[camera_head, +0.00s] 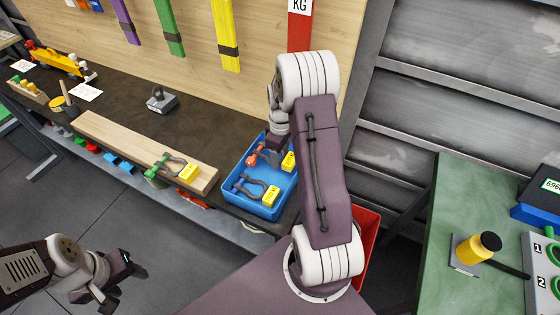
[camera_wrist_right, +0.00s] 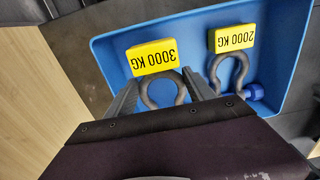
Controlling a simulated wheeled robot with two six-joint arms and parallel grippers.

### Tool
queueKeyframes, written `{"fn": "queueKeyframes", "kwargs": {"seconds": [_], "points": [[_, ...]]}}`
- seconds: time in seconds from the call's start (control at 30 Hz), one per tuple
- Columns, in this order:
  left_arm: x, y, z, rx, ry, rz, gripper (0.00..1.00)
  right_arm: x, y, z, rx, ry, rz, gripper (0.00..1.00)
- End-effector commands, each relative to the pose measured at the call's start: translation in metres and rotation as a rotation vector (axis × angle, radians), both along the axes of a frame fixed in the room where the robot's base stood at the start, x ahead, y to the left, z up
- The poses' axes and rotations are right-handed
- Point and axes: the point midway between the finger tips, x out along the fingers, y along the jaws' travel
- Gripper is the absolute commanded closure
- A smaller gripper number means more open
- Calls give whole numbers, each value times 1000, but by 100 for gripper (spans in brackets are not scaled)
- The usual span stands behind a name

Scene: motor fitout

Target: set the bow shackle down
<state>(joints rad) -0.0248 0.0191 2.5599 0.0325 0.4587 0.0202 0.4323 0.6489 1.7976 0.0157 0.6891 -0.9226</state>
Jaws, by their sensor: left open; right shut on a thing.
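My right gripper (camera_head: 274,150) is over the blue tray (camera_head: 228,182), shut on a grey bow shackle with an orange-red pin (camera_head: 253,157). In the right wrist view this held shackle (camera_wrist_right: 180,96) shows between the fingers, with a yellow 3000 KG tag (camera_wrist_right: 154,57). It is low in the tray; I cannot tell whether it touches the floor. A second grey shackle (camera_wrist_right: 219,68) with a blue pin and a 2000 KG tag (camera_wrist_right: 235,38) lies beside it, apart from the fingers. My left gripper (camera_head: 128,270) is open and empty, away from the bench at lower left.
A green-pinned shackle (camera_head: 167,161) with a yellow tag lies on a wooden board (camera_head: 125,145) left of the tray. A grey block with a loop (camera_head: 161,101) stands behind. A red bin (camera_head: 366,228) is right of my right arm. A green table (camera_head: 480,185) stands far right.

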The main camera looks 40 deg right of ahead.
Motion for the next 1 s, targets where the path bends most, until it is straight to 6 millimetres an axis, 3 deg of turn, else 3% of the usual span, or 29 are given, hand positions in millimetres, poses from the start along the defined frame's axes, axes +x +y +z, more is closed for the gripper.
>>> {"fn": "queueKeyframes", "kwargs": {"seconds": [0.13, 0.37, 0.77, 0.8, 0.87, 1.0], "points": [[0, 0, 1, 0, 0, 0, 48, 1, -1, -4, 0, 0, 0, 100], [0, 0, 3, 0, 0, 0, 48, 0, 0, -38, 0, 1, -1, 100], [0, 0, 0, 0, 0, 0, 48, 0, -1, -45, 0, -1, -1, 100], [0, 0, 1, 0, 0, 0, 48, 0, 0, -44, 0, 0, -1, 27], [0, 0, 1, 0, 0, 0, 48, 0, 0, -44, 0, 0, -1, 16], [0, 0, 1, 0, 0, 0, 48, 0, 0, -44, 0, 0, -1, 16]]}}
